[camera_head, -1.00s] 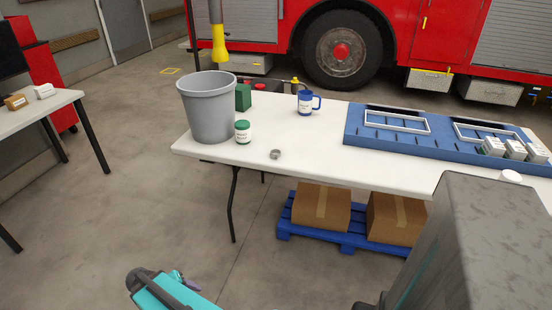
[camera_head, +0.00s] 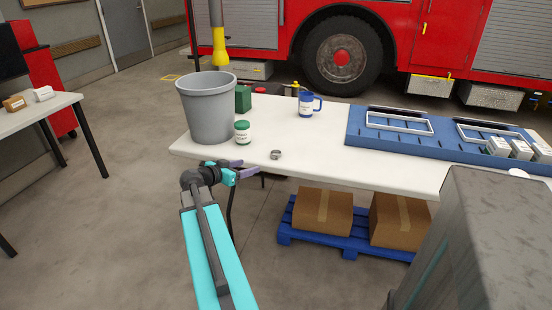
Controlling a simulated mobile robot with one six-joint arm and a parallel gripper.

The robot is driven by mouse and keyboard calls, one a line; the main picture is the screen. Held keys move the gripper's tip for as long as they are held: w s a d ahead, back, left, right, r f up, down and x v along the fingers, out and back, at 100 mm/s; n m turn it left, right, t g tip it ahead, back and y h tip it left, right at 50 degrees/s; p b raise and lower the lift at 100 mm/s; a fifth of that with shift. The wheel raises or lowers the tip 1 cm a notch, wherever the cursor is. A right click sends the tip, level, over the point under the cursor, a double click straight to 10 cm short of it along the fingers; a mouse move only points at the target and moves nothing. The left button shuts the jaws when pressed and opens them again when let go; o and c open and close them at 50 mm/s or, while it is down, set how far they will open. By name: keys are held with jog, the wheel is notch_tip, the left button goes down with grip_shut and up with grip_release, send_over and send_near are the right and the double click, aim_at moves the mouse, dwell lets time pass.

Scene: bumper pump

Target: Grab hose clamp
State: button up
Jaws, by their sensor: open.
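The hose clamp (camera_head: 276,155) is a small grey metal ring lying on the white table (camera_head: 320,160) near its front edge. My gripper (camera_head: 246,168) is at the table's front edge, just left of the clamp and a little nearer to me. Its purple fingers point right, towards the clamp, and are apart with nothing visible between them. The clamp is in full view and the fingers appear clear of it.
A grey bin (camera_head: 207,108) and a white jar with a green lid (camera_head: 242,132) stand left of the clamp. A blue mug (camera_head: 308,104) stands behind it. A blue tray (camera_head: 420,147) fills the table's right side. The table right of the clamp is clear.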

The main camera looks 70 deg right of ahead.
jog(key=shift+s+d+r+m, duration=0.15)
jog(key=shift+s+d+r, duration=0.2)
jog(key=shift+r, duration=0.15)
jog(key=shift+s+d+r+m, duration=0.15)
jog(key=shift+s+d+r, duration=0.15)
jog(key=shift+r, duration=0.15)
send_near(274, 154)
jog(key=shift+f+p+x, duration=0.2)
jog(key=shift+p+x, duration=0.25)
jog(key=shift+x, duration=1.05)
jog(key=shift+a, duration=0.1)
jog(key=shift+r+p+x, duration=0.15)
jog(key=shift+p+x, duration=0.1)
jog(key=shift+x, duration=0.7)
jog(key=shift+r+p+x, duration=0.1)
jog(key=shift+p+x, duration=0.15)
jog(key=shift+x, duration=0.75)
jog(key=shift+s+d+f, duration=0.1)
jog(key=shift+d+f, duration=0.15)
jog(key=shift+d, duration=0.45)
